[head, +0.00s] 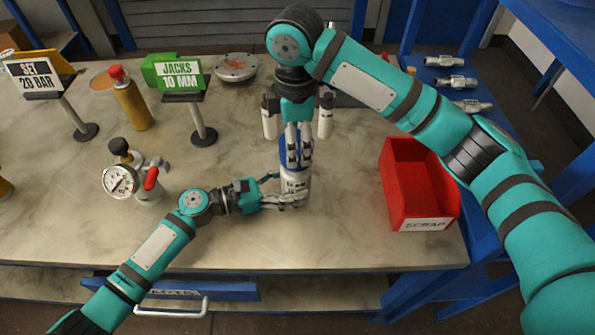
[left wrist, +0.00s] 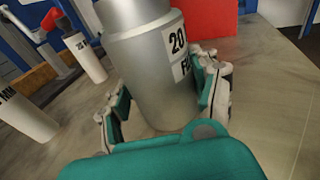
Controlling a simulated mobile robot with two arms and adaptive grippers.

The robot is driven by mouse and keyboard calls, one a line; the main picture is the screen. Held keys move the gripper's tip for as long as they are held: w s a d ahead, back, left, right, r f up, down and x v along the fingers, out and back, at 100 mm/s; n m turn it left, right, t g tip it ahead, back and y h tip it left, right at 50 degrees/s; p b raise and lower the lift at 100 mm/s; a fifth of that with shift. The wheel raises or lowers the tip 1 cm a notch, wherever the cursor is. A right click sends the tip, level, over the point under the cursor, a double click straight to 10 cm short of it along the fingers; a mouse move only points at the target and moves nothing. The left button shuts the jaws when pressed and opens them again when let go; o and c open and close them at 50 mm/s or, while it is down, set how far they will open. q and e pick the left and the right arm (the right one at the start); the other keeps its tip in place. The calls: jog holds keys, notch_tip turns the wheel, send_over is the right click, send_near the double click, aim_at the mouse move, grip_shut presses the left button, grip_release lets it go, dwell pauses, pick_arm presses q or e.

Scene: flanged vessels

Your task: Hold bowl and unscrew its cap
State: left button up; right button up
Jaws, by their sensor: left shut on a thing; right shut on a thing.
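The bowl is a pale cylinder with a black-print label (head: 294,186), upright near the middle of the table. In the left wrist view it is a smooth grey body (left wrist: 150,85) with a white label. A blue band, which looks like the cap (head: 283,155), shows at its top, mostly hidden by fingers. My left gripper (head: 287,197) is shut around the bowl's lower part from the left; its fingers flank the bowl in the left wrist view (left wrist: 163,88). My right gripper (head: 299,155) points down from above and is shut on the cap.
A red bin (head: 415,190) stands close to the right of the bowl. A gauge (head: 121,181), an orange bottle (head: 131,102) and sign stands (head: 202,132) are on the left. A round flange (head: 236,67) lies at the back. The table's front strip is clear.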

jog(key=shift+r, duration=2.4)
pick_arm(q)
jog(key=o, duration=1.1)
jog(key=v, duration=1.2)
